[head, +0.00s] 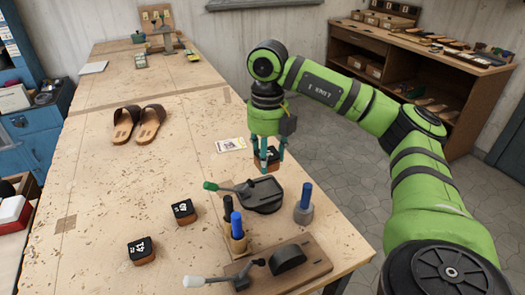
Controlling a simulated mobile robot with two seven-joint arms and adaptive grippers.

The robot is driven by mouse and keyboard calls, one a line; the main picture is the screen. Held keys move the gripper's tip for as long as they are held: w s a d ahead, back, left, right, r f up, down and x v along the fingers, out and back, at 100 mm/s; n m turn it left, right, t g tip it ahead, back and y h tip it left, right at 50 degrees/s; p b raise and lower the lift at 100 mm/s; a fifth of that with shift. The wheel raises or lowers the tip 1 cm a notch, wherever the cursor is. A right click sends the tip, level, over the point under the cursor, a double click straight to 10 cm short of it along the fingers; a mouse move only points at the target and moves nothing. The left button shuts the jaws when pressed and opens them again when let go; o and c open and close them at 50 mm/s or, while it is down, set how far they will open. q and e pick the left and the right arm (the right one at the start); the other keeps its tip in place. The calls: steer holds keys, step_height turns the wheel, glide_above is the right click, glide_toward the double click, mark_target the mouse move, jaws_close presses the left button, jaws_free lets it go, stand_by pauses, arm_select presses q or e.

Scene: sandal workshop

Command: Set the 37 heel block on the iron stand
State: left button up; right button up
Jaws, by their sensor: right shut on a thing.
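My right gripper (269,162) is shut on a heel block (267,156) with a black top and brown lower part. It holds the block near the table's right edge, just beyond a black iron fixture (263,196) with a green-handled lever. The number on the held block is too small to read surely. Two similar blocks sit on the table, one upper (184,210) and one lower (142,251); neither number reads clearly as 37. Which fixture is the iron stand I cannot tell for sure. My left gripper is not in view.
Blue-handled tools stand at the right edge (304,204) and near the front (237,230). A wooden board with a black clamp (289,257) lies at the front. Brown sandals (138,124) and a paper card (230,144) lie farther back. The table's left middle is clear.

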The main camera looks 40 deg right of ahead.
steer(key=shift+f, duration=0.55)
steer(key=b, duration=0.4)
glide_above(266, 190)
step_height(266, 190, down, 4)
steer(key=shift+f, duration=0.5)
steer(key=shift+w+f+b, duration=0.1)
steer(key=shift+f+b, duration=0.45)
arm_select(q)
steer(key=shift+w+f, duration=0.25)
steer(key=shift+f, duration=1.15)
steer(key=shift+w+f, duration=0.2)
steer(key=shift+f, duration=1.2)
arm_select(e)
steer(key=shift+f, duration=0.1)
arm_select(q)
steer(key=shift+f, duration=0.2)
arm_select(e)
steer(key=shift+f, duration=0.3)
steer(key=o, duration=1.7)
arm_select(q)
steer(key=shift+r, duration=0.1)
